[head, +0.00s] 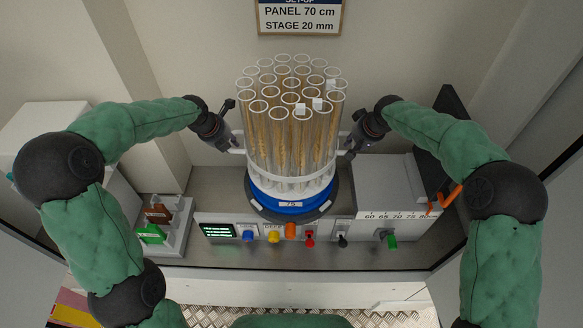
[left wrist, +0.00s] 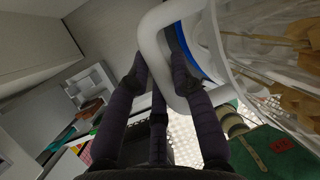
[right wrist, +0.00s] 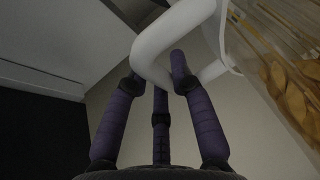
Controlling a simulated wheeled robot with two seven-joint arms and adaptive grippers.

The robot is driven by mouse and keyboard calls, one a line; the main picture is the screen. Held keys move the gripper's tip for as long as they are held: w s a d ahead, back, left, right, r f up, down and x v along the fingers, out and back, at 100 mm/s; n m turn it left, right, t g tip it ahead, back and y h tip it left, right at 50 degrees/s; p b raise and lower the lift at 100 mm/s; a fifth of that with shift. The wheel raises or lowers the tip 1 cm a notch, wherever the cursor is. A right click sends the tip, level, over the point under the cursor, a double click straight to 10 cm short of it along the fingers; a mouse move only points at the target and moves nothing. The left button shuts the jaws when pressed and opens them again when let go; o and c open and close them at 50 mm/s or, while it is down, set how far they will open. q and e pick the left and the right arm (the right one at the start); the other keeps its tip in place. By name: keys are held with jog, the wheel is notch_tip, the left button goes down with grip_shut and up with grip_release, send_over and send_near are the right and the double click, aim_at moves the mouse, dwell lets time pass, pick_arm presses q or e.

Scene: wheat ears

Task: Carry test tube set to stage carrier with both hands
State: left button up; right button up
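The test tube set (head: 292,125) is a round bundle of clear tubes holding wheat ears, upright in a clear holder with a white handle on each side. It is over the round blue stage carrier (head: 290,206), marked 75; I cannot tell whether it rests on it or hangs just above. My left gripper (head: 238,147) is at the left handle (left wrist: 152,50), its fingertips closed around it. My right gripper (head: 347,150) is at the right handle (right wrist: 160,45), with its fingertips likewise against it. The handles partly hide the fingertips in the wrist views.
A control panel (head: 270,236) with coloured knobs and a small screen runs along the front. A white box with a number scale (head: 385,190) stands at right. A tray (head: 170,240) with green and brown items is at left. A sign (head: 300,16) hangs on the back wall.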

pick_arm(q)
jog(key=o, duration=0.4)
jog(key=shift+d, duration=0.15)
jog(key=shift+c, duration=0.2)
pick_arm(e)
jog(key=o, duration=0.4)
jog(key=shift+s+a, duration=0.1)
jog(key=shift+a, duration=0.05)
jog(key=shift+c, duration=0.2)
pick_arm(q)
jog(key=shift+s, duration=0.1)
jog(key=shift+r, duration=0.1)
notch_tip(320, 180, up, 10)
jog(key=shift+f, duration=0.15)
pick_arm(e)
jog(key=shift+r, duration=0.1)
jog(key=shift+s+d+r, duration=0.1)
jog(key=shift+d+r, duration=0.15)
jog(key=shift+r, duration=0.25)
jog(key=v, duration=1.1)
pick_arm(q)
jog(key=shift+r, duration=0.2)
